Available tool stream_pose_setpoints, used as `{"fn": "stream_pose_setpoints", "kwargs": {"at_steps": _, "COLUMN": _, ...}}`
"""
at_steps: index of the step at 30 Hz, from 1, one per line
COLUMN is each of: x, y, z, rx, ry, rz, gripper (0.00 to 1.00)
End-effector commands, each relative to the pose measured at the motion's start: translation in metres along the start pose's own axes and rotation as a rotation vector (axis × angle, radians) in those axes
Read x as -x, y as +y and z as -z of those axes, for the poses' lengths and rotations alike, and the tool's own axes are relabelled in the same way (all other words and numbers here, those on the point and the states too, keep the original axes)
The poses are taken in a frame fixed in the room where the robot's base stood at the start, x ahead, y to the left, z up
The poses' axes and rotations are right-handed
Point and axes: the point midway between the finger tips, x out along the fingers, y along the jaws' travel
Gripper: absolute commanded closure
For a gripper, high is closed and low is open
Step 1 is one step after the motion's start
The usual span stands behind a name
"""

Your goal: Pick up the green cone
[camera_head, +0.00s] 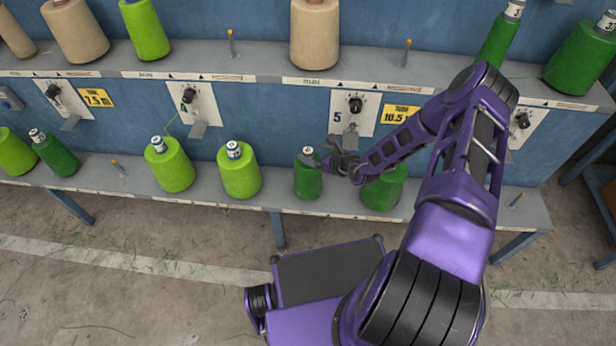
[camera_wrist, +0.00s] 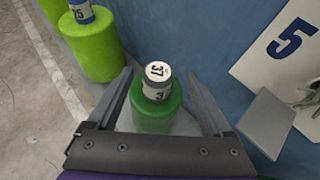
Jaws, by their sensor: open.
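A dark green cone (camera_head: 307,182) with a white-and-grey cap stands upright on the lower shelf, just left of my gripper (camera_head: 328,158). In the wrist view, this cone (camera_wrist: 155,117) shows the number 37 on its cap and stands between the two fingers of my gripper (camera_wrist: 157,76). The fingers are open, with gaps visible on both sides of the cone. Its lower part is hidden by the gripper body in the wrist view. Another dark green cone (camera_head: 383,192) stands to the right, partly behind my arm.
Lime green cones (camera_head: 240,174) (camera_head: 170,168) stand to the left on the lower shelf (camera_head: 275,192). The upper shelf (camera_head: 250,62) holds beige and green cones. A white panel (camera_head: 354,112) with a knob and bracket is on the blue wall, close above the gripper.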

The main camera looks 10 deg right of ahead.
Motion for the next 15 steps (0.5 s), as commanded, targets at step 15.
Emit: {"fn": "stream_pose_setpoints", "kwargs": {"at_steps": 15, "x": -0.057, "y": 0.003, "z": 0.005, "rx": -0.001, "ry": -0.001, "rz": -0.001, "gripper": 0.16}}
